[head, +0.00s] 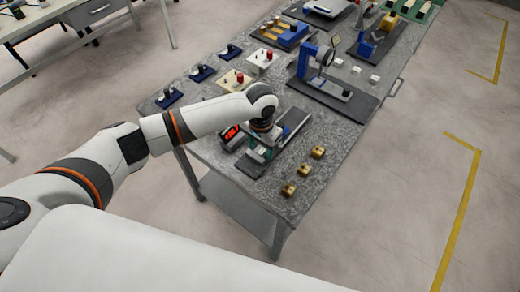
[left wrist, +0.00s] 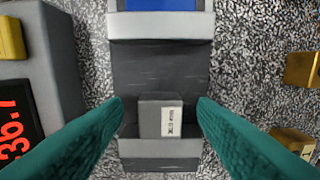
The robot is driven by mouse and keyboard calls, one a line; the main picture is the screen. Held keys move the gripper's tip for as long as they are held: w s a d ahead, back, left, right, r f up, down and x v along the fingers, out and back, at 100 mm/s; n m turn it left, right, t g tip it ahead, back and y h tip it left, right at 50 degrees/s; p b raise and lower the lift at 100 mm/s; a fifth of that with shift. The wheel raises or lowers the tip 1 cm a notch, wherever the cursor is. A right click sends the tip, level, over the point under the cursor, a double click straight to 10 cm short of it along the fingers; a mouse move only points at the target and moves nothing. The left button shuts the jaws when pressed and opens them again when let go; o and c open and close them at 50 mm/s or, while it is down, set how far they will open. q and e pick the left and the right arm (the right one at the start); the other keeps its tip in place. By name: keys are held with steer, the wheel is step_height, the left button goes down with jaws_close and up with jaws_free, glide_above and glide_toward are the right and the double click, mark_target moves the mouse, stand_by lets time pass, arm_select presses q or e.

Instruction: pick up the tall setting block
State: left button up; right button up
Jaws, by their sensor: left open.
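In the left wrist view a grey block (left wrist: 150,112) with a small white printed label stands on a dark fixture bed (left wrist: 160,70). I take it for the tall setting block; the label is too small to read surely. My left gripper (left wrist: 160,103) is open, with one green finger on each side of the block and gaps between the fingers and its sides. In the head view my left gripper (head: 258,151) is over the near end of the grey fixture (head: 292,125), and my arm and hand hide the block there.
A box with a red digital display (head: 231,132) stands left of the fixture; it also shows in the left wrist view (left wrist: 15,130). Several brass blocks (head: 303,170) lie to the right. Another gauge stand (head: 335,90) is farther along the granite-patterned table (head: 225,165).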

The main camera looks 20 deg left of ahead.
arm_select(q)
jaws_close()
stand_by(0.3)
